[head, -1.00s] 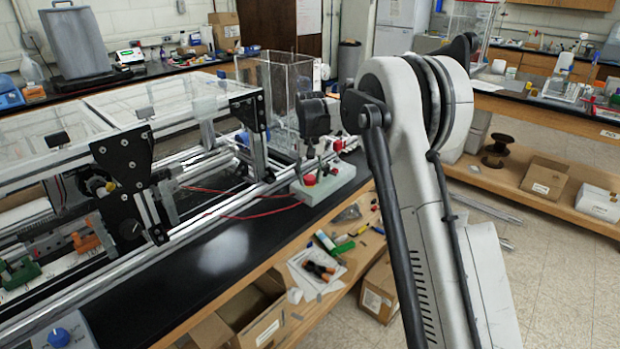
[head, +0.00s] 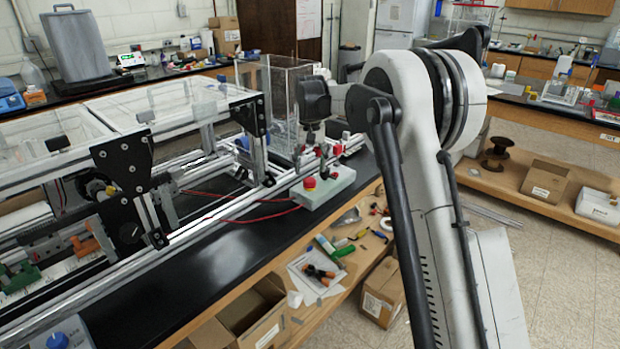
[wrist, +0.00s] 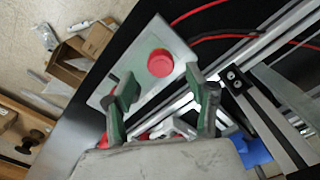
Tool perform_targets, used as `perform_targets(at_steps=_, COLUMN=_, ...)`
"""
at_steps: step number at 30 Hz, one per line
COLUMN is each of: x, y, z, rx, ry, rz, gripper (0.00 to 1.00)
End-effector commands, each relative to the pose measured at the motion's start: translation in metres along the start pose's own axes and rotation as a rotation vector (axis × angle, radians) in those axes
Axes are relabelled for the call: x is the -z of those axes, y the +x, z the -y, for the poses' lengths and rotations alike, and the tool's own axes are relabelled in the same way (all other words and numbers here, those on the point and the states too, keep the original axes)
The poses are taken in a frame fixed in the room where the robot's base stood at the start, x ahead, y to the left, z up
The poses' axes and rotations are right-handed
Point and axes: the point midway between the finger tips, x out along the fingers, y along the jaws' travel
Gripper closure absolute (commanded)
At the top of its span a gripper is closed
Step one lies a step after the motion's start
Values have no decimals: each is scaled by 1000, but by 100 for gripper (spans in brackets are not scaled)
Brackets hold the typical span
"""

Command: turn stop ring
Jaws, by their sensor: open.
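A red round stop button (head: 309,182), the only ring-like stop part I can make out, stands on a pale grey-green box (head: 340,183) at the bench's front edge. The wrist view shows the red button (wrist: 160,63) from above on the box (wrist: 128,72), between and beyond my fingertips. My gripper (wrist: 165,92) is open, with a dark-and-green finger on either side and nothing between them. In the head view my gripper (head: 316,150) points down behind the button, small and partly merged with the clutter. No contact with the button shows.
Metal rails (head: 215,215) and a black bracket (head: 125,160) run along the left. A clear tank (head: 290,90) stands behind the box. Red cables (head: 240,215) lie on the black bench (head: 215,260). The bench surface in front of the rails is mostly clear.

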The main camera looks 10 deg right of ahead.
Motion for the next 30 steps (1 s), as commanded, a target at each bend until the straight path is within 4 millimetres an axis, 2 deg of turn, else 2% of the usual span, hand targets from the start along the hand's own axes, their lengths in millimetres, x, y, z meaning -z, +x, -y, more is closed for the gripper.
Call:
perform_targets(at_steps=3, x=0, y=-25, z=0, rx=0, ry=0, rz=0, gripper=49)
perform_targets(at_steps=9, x=0, y=-53, z=0, rx=0, ry=0, rz=0, gripper=49)
perform_targets(at_steps=15, x=0, y=-64, z=0, rx=0, ry=0, rz=0, gripper=49)
perform_targets(at_steps=25, x=-1, y=-66, z=0, rx=0, ry=0, rz=0, gripper=49)
perform_targets(at_steps=30, x=-14, y=-79, z=-1, rx=1, ry=-1, rz=-20, gripper=49)
